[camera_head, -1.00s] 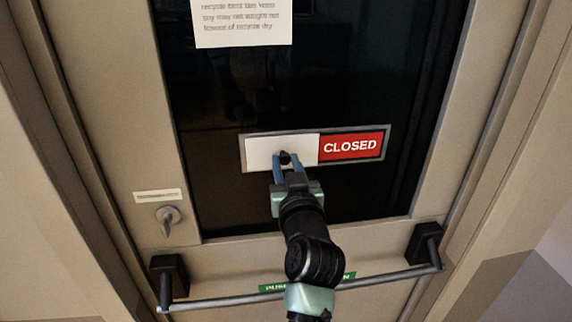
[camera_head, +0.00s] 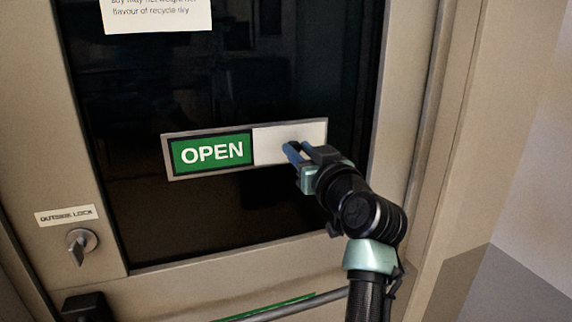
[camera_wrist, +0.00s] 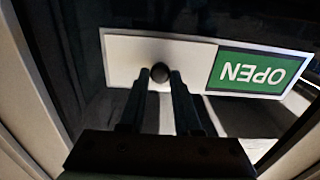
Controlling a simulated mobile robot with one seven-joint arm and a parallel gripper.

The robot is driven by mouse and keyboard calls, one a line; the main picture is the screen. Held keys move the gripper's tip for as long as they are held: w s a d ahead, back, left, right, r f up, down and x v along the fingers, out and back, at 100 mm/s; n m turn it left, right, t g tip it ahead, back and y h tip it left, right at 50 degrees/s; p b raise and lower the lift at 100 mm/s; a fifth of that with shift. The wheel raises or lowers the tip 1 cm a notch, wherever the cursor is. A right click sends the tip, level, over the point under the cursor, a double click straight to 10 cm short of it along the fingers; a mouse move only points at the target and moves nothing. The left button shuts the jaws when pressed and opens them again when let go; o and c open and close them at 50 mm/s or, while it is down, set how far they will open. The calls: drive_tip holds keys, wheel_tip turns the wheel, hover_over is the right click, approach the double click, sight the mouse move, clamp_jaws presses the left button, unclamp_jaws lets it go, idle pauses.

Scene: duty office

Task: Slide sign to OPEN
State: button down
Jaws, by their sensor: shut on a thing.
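The sliding sign (camera_head: 172,174) is a framed plate on the door's dark glass. Its left half shows a green OPEN panel (camera_head: 211,153), and a white slider (camera_head: 278,135) covers the right half. My gripper (camera_head: 290,148) is at the white slider, with its two blue fingers pointing at the slider's face. In the wrist view the fingers (camera_wrist: 160,75) are closed around a dark round knob (camera_wrist: 159,72) on the white slider. The OPEN panel also shows there upside down (camera_wrist: 255,73). In the head view my fingers hide the knob.
A lock knob (camera_head: 80,244) with an OUTSIDE LOCK label (camera_head: 66,215) is at the lower left of the door. A push bar (camera_head: 300,307) crosses below the sign. A paper notice (camera_head: 158,14) hangs above on the glass.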

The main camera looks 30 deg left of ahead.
drive_tip(key=shift+w+d, duration=0.15)
drive_tip(key=shift+d, duration=0.1)
drive_tip(key=c, duration=0.6)
unclamp_jaws()
drive_tip(key=shift+w, duration=0.1)
drive_tip(key=shift+c, duration=0.2)
drive_tip(key=b+v, duration=0.3)
drive_tip(key=v, duration=1)
drive_tip(key=shift+a, duration=0.1)
